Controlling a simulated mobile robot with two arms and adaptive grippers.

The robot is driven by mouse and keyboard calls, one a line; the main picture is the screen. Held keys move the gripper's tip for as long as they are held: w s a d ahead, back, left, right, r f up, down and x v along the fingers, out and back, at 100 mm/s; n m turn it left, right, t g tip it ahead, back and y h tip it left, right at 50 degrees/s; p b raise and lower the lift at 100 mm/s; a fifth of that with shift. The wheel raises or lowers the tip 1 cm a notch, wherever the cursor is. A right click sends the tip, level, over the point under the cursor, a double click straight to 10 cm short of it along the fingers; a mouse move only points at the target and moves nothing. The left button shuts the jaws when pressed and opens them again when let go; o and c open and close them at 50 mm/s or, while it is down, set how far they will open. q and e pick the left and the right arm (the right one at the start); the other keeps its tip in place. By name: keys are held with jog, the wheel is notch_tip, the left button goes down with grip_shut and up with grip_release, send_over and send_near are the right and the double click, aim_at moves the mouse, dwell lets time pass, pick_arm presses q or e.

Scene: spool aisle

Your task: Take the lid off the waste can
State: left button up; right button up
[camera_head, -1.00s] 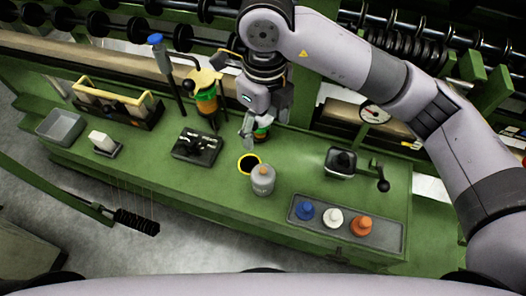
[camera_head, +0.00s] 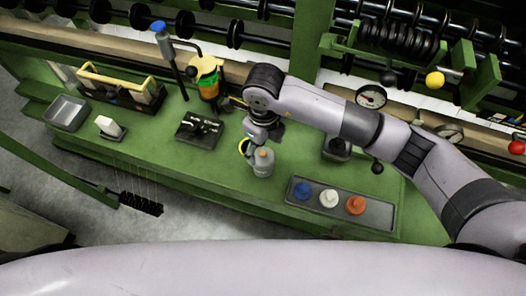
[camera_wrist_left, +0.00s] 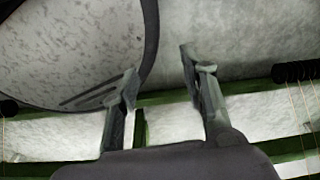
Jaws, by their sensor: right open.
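The waste can, a small grey can (camera_head: 262,168), stands upright on the green bench in the head view. Its top carries a small orange-tan knob (camera_head: 263,153). My right gripper (camera_head: 258,141) hangs pointing down just behind and above the can. It is open, with its fingers partly hidden by the wrist and the can top; I cannot tell whether it touches the lid. My left gripper (camera_wrist_left: 158,78) shows only in the left wrist view, with its two fingers apart and nothing between them, above a pale floor.
A grey tray (camera_head: 374,212) with blue, white and orange knobbed pieces is at right. A black block (camera_head: 200,130) and a yellow-topped device (camera_head: 207,72) stand left. A cranked box (camera_head: 336,148) is partly behind my right arm.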

aim_at(263, 152)
notch_tip(263, 152, down, 2)
jog(key=shift+f, duration=0.15)
pick_arm(q)
jog(key=shift+s+r, duration=0.55)
jog(key=shift+s, duration=0.35)
pick_arm(e)
jog(key=shift+f, duration=0.35)
jog(key=shift+c, duration=0.3)
pick_arm(q)
jog(key=shift+w, duration=0.25)
pick_arm(e)
jog(key=c, duration=1)
jog(key=shift+c, duration=0.3)
